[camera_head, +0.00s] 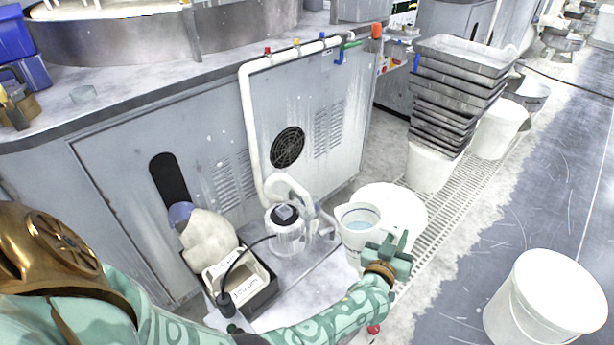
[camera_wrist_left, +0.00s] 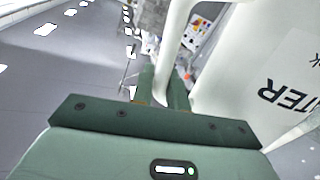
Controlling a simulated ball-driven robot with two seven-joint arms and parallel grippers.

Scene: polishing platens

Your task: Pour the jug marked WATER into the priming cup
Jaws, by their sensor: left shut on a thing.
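The white jug (camera_head: 357,236) has a pale bluish liquid inside and stands nearly upright. My left gripper (camera_head: 392,254) is shut on its handle, at the jug's right side. In the left wrist view the handle (camera_wrist_left: 176,48) rises from the gripper, and the jug's wall (camera_wrist_left: 262,75) carries the letters "TER", the rest hidden. A clear round vessel with a dark top (camera_head: 288,232) stands left of the jug, beside a white hose; I cannot tell whether it is the priming cup. My right gripper is not in view.
A dark tray with labelled white containers (camera_head: 262,300) sits lower left. A grey cabinet (camera_head: 225,150) stands behind. Stacked metal trays (camera_head: 455,95) and a white bucket (camera_head: 545,300) are on the right. Open floor lies between.

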